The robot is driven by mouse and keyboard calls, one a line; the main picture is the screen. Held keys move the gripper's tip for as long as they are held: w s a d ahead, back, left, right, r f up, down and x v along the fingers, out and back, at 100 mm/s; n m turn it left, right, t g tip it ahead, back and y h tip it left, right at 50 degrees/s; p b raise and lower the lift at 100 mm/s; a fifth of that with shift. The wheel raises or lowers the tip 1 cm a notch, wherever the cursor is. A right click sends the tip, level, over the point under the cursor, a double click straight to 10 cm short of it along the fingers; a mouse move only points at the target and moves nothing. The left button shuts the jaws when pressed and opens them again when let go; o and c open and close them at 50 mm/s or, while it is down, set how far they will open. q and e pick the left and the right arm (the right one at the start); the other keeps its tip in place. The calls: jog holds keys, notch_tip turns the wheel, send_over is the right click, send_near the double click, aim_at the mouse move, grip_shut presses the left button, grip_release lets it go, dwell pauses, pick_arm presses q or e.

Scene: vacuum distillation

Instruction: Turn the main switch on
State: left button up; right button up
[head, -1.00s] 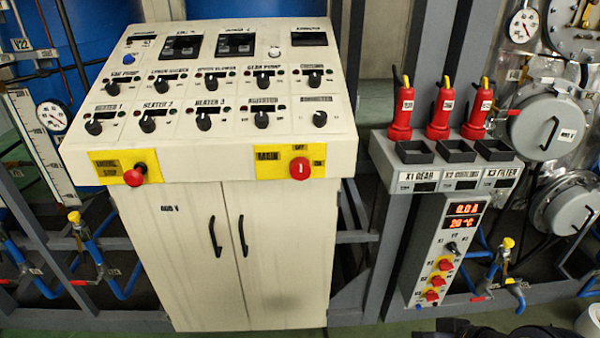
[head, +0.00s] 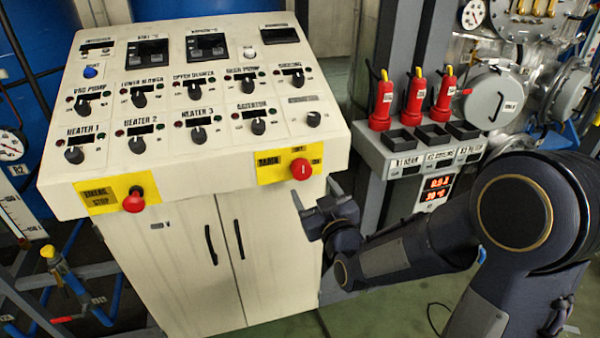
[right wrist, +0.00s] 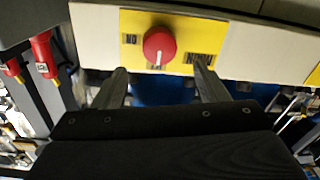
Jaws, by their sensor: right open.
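The main switch (head: 301,169) is a round red knob with a white mark, on a yellow plate (head: 270,166) at the right of the cream console's front edge. In the right wrist view the red knob (right wrist: 159,46) shows beyond and between the fingertips. My right gripper (head: 314,191) is open and empty, just below and in front of the switch, apart from it. Its two fingers also show in the right wrist view (right wrist: 160,82). My left gripper is not in view.
A red emergency stop button (head: 134,200) sits on a yellow plate at the console's left. The sloped console top (head: 200,90) carries several black knobs. Red plugs (head: 413,100) stand on a grey post to the right. Cabinet doors (head: 205,260) lie below.

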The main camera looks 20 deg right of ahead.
aim_at(303, 172)
jog(key=w, duration=0.2)
jog(key=w+p, duration=0.1)
jog(key=w, duration=0.3)
jog(key=shift+w+a+p, duration=0.25)
jog(key=shift+w+p, duration=0.05)
jog(key=shift+w, duration=0.05)
